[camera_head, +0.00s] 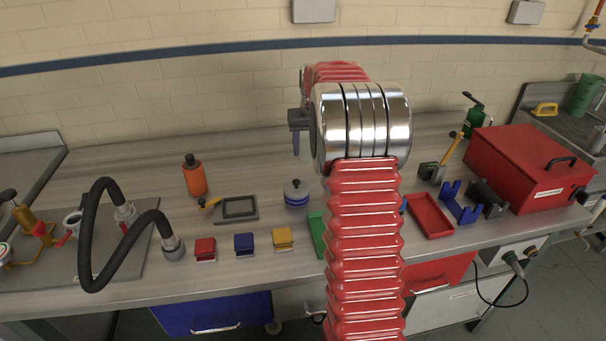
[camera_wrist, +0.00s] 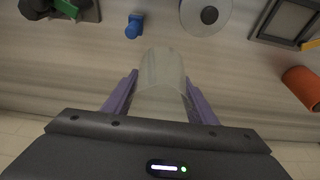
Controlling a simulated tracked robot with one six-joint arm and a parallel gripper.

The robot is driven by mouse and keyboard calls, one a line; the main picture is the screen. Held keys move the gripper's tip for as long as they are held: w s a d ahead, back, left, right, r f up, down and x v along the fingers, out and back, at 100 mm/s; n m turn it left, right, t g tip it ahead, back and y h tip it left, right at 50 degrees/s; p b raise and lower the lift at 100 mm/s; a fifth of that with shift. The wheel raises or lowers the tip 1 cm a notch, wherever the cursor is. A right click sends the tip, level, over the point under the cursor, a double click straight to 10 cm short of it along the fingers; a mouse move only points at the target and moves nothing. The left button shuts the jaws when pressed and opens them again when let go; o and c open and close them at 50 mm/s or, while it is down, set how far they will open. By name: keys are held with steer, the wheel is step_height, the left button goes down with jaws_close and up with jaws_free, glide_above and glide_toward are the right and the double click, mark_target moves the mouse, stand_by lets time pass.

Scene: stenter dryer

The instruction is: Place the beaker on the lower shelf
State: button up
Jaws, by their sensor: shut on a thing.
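A clear, almost colourless beaker (camera_wrist: 163,68) is between the two purple fingers of my gripper (camera_wrist: 160,82) in the wrist view. The fingers are shut on its sides, and it is above the grey bench surface. In the head view my gripper (camera_head: 296,143) hangs over the back of the bench, left of my red arm. I cannot make out the beaker there. My arm hides part of the bench behind it. I cannot identify a lower shelf in either view.
On the bench (camera_head: 110,160) stand an orange bottle (camera_head: 194,176), a blue-and-white pot (camera_head: 296,193), a dark frame (camera_head: 239,208), small coloured blocks and a black hose (camera_head: 88,240). A red toolbox (camera_head: 525,165) and red tray (camera_head: 430,215) stand right. The back-left bench is clear.

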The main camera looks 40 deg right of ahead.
mark_target(309, 156)
steer(key=shift+f, duration=1.9)
steer(key=shift+f, duration=2.5)
steer(key=shift+f, duration=0.1)
steer(key=o, duration=1)
steer(key=shift+o, duration=0.2)
steer(key=v, duration=1.1)
steer(key=shift+s+r, duration=0.15)
steer(key=shift+r, duration=0.1)
steer(key=shift+s+a+r, duration=0.1)
steer(key=shift+s+r, duration=0.05)
steer(key=shift+r, duration=0.2)
